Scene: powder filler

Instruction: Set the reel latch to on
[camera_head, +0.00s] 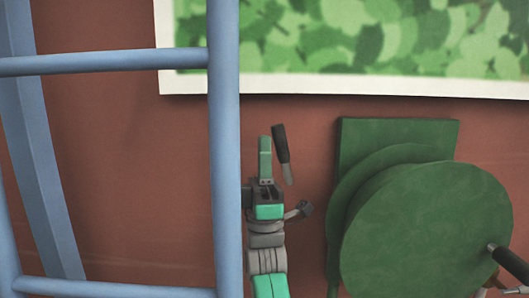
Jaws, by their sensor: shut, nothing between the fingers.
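A large dark green reel (425,235) stands at the right, with a green plate behind it. A black-gripped lever with a pale metal end (280,147) shows left of the reel; it looks like the reel latch, tilted slightly, but I cannot tell its setting. My gripper (265,145) points up just left of this lever, with its teal fingers shut and nothing between them. The lever and the fingers look very close; I cannot tell whether they touch. A second black handle (510,262) sticks out at the reel's right side, cut off by the picture edge.
A blue ladder-like frame (224,150) stands at the left, and its upright passes close beside my gripper. A picture with green leaves and a white border (350,88) hangs on the reddish-brown wall (140,180) above. Bare wall shows between lever and reel.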

